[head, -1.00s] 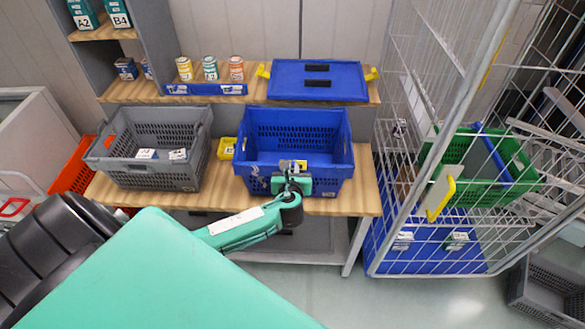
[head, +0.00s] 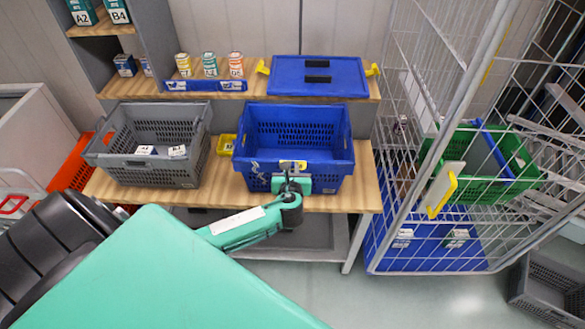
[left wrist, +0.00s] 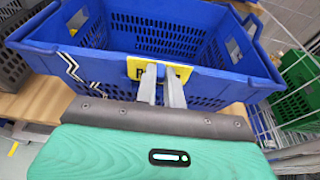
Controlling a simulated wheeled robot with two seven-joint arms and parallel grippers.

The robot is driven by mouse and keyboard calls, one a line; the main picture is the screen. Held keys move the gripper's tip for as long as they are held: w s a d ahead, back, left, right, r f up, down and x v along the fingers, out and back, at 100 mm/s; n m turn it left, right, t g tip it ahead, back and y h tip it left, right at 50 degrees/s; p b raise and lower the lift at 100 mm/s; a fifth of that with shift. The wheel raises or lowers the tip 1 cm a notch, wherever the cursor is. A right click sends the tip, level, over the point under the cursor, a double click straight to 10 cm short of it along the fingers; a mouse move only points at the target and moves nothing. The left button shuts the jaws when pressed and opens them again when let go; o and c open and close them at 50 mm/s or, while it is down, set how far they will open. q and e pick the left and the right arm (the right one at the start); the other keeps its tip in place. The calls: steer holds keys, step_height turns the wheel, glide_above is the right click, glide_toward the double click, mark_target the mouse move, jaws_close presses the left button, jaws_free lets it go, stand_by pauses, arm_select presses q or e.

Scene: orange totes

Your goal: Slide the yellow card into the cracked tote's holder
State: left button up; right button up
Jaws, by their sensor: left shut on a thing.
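The blue tote (head: 325,180) stands open and empty on the wooden bench, with a jagged crack-like line on the left of its front wall. That line shows clearly in the left wrist view, where the tote (left wrist: 40,52) fills the top. My left gripper (head: 292,176) is at the front wall, shut on the yellow card (head: 300,164). In the left wrist view its two fingers (left wrist: 161,72) cover the middle of the card (left wrist: 182,71), upright against the wall just below the rim. The holder is hidden; I cannot tell whether the card sits in it. My right gripper is out of view.
A grey tote (head: 185,174) with small boxes stands left of the blue one, with a small yellow bin (head: 227,145) between. A wire cage trolley (head: 375,235) holding a green crate (head: 462,170) stands close right.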

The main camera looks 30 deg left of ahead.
arm_select(q)
steer(key=shift+f+b, duration=0.35)
steer(key=shift+f, duration=0.45)
steer(key=o, duration=0.7)
steer(key=shift+o, duration=0.2)
steer(key=shift+s, duration=0.1)
